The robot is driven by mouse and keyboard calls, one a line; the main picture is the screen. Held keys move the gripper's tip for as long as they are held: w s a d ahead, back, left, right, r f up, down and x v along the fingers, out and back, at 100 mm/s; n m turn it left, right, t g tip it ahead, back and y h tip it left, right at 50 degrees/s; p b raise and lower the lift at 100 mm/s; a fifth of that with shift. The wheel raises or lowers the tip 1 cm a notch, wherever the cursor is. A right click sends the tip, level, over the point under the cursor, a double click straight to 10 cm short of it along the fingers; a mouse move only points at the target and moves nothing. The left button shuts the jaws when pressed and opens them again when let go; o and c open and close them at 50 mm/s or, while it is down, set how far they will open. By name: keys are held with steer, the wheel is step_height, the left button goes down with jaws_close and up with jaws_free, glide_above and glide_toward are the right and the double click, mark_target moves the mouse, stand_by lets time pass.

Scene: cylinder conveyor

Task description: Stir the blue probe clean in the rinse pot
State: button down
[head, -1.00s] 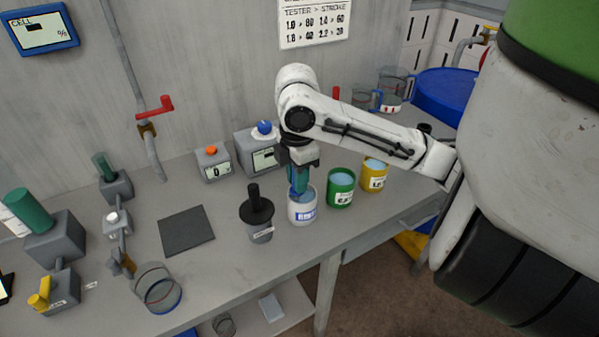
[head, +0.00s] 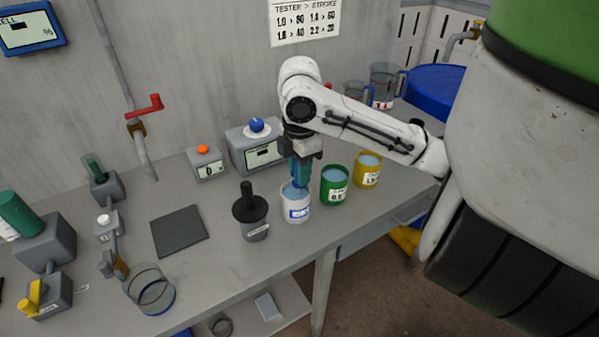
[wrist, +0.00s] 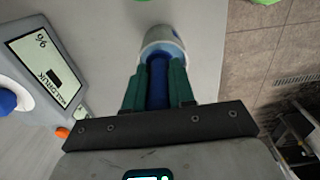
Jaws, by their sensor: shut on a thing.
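My gripper (head: 302,172) is shut on the blue probe (wrist: 158,85), which lies between its two green fingers in the wrist view. The rinse pot (head: 297,212), white with a blue label and pale blue liquid, stands on the bench right below my gripper in the head view. The probe points down into the pot's mouth, and its lower end is hidden. The pot's rim also shows beyond the fingertips in the wrist view (wrist: 148,36). I cannot tell whether the probe touches the pot's wall.
A green pot (head: 333,189) and a yellow pot (head: 367,172) stand close on the right. A dark-lidded holder (head: 252,218) stands close on the left. A grey tester with a blue knob (head: 253,151) is behind. The bench's front edge is near.

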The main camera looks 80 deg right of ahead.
steer(key=shift+w, duration=0.85)
steer(key=shift+s, duration=0.95)
steer(key=shift+w+a, duration=0.45)
steer(key=shift+w, duration=0.05)
steer(key=shift+r+p, duration=0.1)
steer(key=shift+p, duration=0.2)
step_height(320, 180, up, 11)
steer(key=p, duration=0.9)
steer(key=shift+f+p, duration=0.2)
steer(key=shift+p, duration=0.15)
